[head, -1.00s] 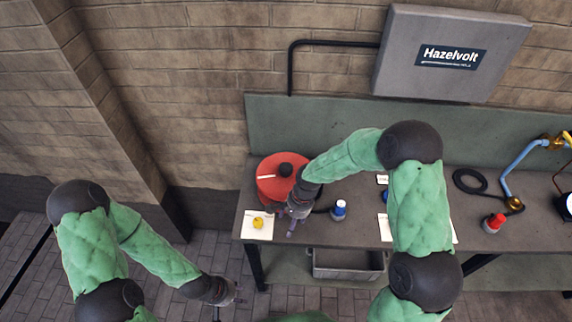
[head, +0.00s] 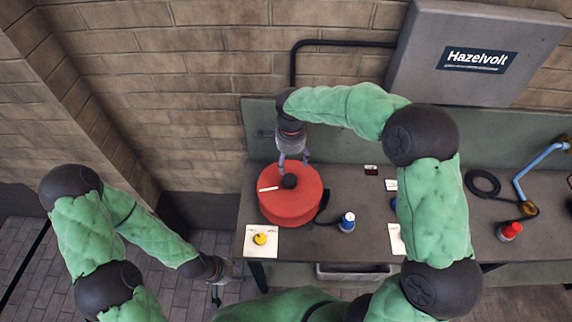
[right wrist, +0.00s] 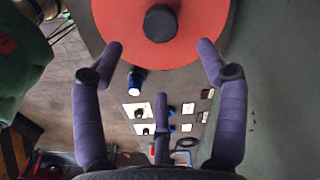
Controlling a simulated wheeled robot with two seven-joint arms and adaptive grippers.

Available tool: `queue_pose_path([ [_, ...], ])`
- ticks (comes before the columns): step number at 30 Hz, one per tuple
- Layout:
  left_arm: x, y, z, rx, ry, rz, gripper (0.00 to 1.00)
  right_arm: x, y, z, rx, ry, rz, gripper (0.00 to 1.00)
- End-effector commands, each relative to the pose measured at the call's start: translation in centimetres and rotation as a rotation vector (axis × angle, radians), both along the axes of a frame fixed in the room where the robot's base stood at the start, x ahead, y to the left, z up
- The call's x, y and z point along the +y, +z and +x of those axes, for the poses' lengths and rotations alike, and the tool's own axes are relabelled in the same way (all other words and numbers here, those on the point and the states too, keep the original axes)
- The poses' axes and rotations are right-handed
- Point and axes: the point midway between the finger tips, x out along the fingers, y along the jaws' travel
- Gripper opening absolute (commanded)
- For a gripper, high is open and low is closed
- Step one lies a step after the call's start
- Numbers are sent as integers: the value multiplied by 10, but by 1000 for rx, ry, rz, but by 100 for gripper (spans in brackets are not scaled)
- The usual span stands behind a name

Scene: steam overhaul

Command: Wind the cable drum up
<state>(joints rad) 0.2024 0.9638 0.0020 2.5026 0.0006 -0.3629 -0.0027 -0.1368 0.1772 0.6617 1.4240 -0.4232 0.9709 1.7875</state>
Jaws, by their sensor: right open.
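The red cable drum (head: 291,205) stands at the left end of the bench, with a dark round knob (head: 289,181) and a white mark (head: 268,189) on its top. My right gripper (head: 293,160) hangs over the back of the drum, just behind the knob. In the right wrist view the gripper's purple fingers (right wrist: 160,70) are spread wide and empty. The drum face (right wrist: 115,25) and its dark knob (right wrist: 161,23) lie beyond the fingertips. My left gripper (head: 215,290) is low at the left, off the bench; its fingers are too small to read.
A white card with a yellow knob (head: 260,239) lies in front of the drum. A blue-capped connector (head: 347,222) stands to its right on a dark cable. A red-capped one (head: 509,231) is further right. A grey bin (head: 345,272) sits below the bench.

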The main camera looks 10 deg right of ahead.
Motion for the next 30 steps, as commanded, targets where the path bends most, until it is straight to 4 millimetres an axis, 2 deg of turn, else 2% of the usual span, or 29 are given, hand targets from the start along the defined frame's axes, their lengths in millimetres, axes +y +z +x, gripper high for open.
queue_pose_path([
  [5,0,0,-1,2,-1,0,40,0,-11,-1,5,-2,-3,73],
  [15,0,2,-1,2,-1,0,40,0,-69,-1,5,-2,-1,73],
  [21,0,3,-1,1,0,0,40,0,-96,-1,4,0,-1,73],
  [30,0,4,-1,2,-1,0,40,0,-108,-1,1,-1,0,73],
])
